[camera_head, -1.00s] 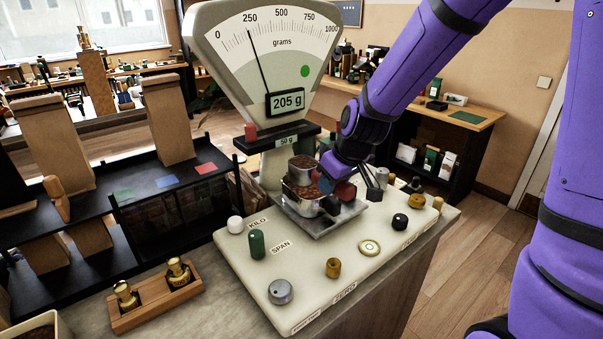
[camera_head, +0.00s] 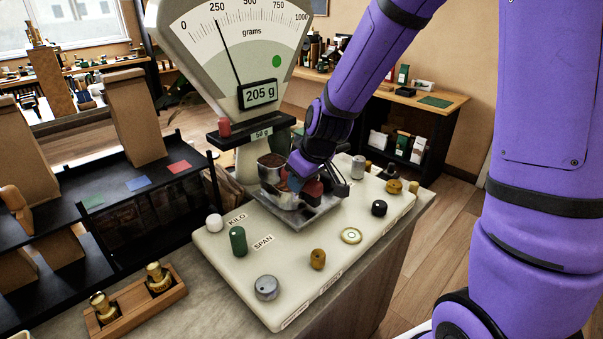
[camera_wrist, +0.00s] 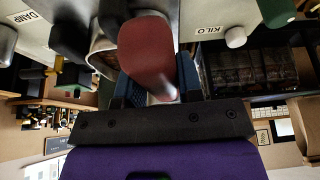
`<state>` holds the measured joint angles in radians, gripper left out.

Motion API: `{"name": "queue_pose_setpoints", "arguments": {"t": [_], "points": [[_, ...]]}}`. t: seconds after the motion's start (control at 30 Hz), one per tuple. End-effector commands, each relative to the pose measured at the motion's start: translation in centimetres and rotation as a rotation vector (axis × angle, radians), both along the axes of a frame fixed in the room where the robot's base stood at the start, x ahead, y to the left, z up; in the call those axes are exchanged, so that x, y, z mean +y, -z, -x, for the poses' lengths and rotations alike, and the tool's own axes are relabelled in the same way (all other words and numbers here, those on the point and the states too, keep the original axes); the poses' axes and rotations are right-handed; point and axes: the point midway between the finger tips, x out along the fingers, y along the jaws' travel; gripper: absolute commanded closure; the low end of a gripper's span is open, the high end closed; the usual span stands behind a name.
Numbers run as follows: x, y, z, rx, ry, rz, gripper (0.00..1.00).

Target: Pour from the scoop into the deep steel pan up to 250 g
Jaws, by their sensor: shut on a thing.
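My gripper (camera_head: 308,178) is shut on the red handle of the scoop (camera_wrist: 148,52), over the scale's tray. In the head view, two steel vessels overlap closely at the tray, the rear one (camera_head: 271,167) holding brown grounds. The front one (camera_head: 284,200) is partly hidden by my gripper. I cannot tell surely which is the deep steel pan and which is the scoop's bowl, nor whether they touch. No falling stream is visible. The scale display (camera_head: 259,94) reads 205 g.
The scale's pale base (camera_head: 290,260) carries several knobs, including a green one (camera_head: 238,241) and a black one (camera_head: 379,208). A wooden weight block (camera_head: 140,308) stands front left. A black shelf (camera_head: 130,190) with paper bags is at left.

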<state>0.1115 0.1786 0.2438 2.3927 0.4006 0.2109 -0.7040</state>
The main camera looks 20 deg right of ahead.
Motion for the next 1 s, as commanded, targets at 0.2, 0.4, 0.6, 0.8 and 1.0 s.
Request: {"name": "queue_pose_setpoints", "arguments": {"t": [0.2, 0.4, 0.6, 0.8, 1.0], "points": [[-0.2, 0.6, 0.0, 0.017, 0.006, -0.031, 1.0], [-0.1, 0.4, 0.0, 0.04, 0.006, -0.08, 1.0], [-0.1, 0.3, 0.0, 0.075, 0.007, -0.153, 1.0], [-0.1, 0.0, 0.0, 0.125, 0.006, -0.26, 1.0], [-0.1, -0.3, -0.1, 0.215, 0.006, -0.453, 1.0]]}}
